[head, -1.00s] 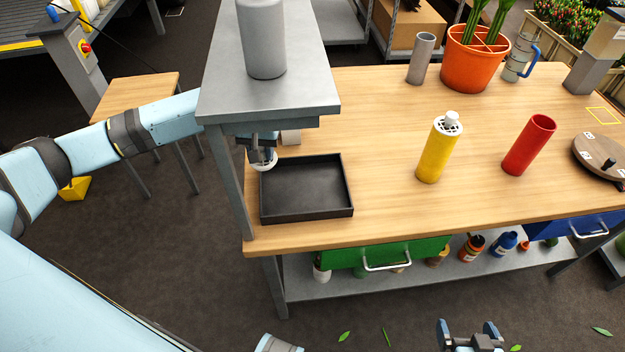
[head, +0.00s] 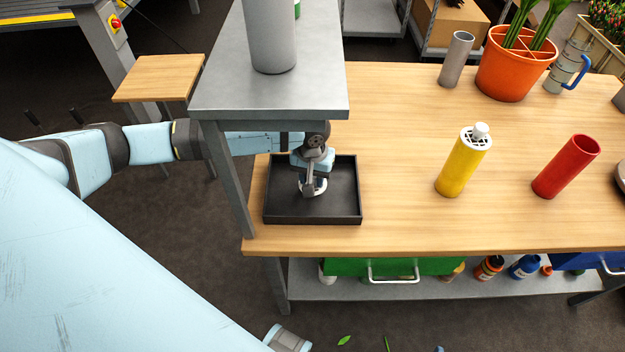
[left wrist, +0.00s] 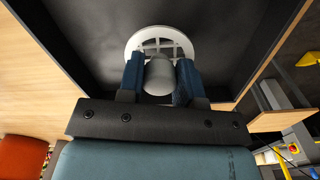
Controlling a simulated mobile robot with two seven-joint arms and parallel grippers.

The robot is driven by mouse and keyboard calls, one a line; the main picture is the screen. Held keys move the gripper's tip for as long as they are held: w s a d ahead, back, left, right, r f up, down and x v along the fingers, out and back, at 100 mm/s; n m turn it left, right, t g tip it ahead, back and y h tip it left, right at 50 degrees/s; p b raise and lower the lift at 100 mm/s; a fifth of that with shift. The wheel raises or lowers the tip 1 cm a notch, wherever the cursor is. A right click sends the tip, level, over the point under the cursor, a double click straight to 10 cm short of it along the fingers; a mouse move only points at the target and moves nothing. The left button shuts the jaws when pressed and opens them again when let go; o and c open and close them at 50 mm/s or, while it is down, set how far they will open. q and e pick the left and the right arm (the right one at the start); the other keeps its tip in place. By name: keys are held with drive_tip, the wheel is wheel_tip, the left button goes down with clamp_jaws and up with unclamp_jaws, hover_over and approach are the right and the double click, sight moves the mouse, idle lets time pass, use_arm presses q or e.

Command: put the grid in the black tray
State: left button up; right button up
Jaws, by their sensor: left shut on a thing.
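The grid (left wrist: 135,43) is a white round disc with openings and a grey knob. My left gripper (left wrist: 160,75) is shut on its knob. In the head view, my left gripper (head: 311,180) points down inside the outline of the black tray (head: 270,212), with the white grid (head: 318,189) below its fingers. The tray lies on the wooden table, partly behind the arm. I cannot tell whether the grid touches the tray floor. Only a tiny tip of what seems to be my right gripper (head: 440,349) shows at the bottom edge.
A grey raised shelf (head: 270,95) overhangs the tray's back left, with a grey cylinder (head: 271,35) on it. A yellow vase (head: 459,172) with a white grid on top and a red vase (head: 566,168) stand to the right. The table between tray and yellow vase is clear.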

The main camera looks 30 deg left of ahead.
use_arm(q)
drive_tip(key=shift+f, duration=0.85)
drive_tip(key=o, duration=1)
drive_tip(key=shift+f, duration=0.1)
wheel_tip(320, 180, up, 12)
drive_tip(key=shift+r+p, duration=0.15)
drive_tip(key=shift+p, duration=0.3)
